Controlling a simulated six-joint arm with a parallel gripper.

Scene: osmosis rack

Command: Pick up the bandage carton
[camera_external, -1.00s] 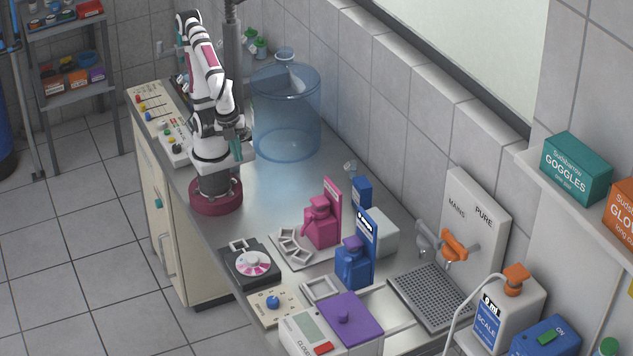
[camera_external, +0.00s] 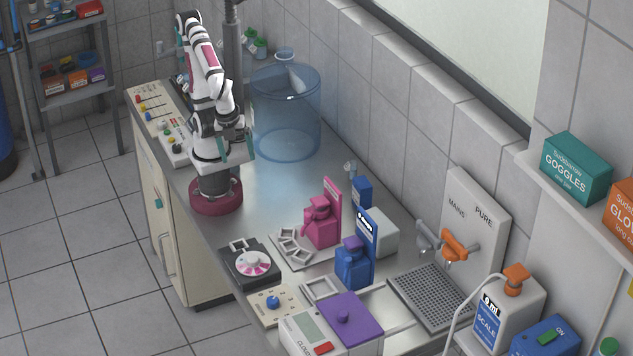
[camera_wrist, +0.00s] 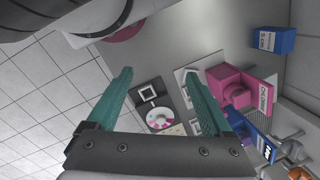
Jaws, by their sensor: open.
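I cannot pick out a bandage carton for certain, as no label that I can read says bandage. A small blue carton with a white label (camera_wrist: 272,40) is at the upper right of the wrist view, its print too small to read. My gripper (camera_wrist: 158,74) has two teal fingers spread wide with nothing between them. In the external view my gripper (camera_external: 236,150) hangs over the bench close to my base, well apart from the dispensers.
A pink dispenser (camera_external: 320,228) and a blue dispenser (camera_external: 352,265) stand mid-bench. A large clear blue tank (camera_external: 286,120) stands behind my arm. A teal goggles carton (camera_external: 575,168) and an orange carton (camera_external: 622,210) sit on the right shelf. Several cartons fill the back-left rack (camera_external: 78,92).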

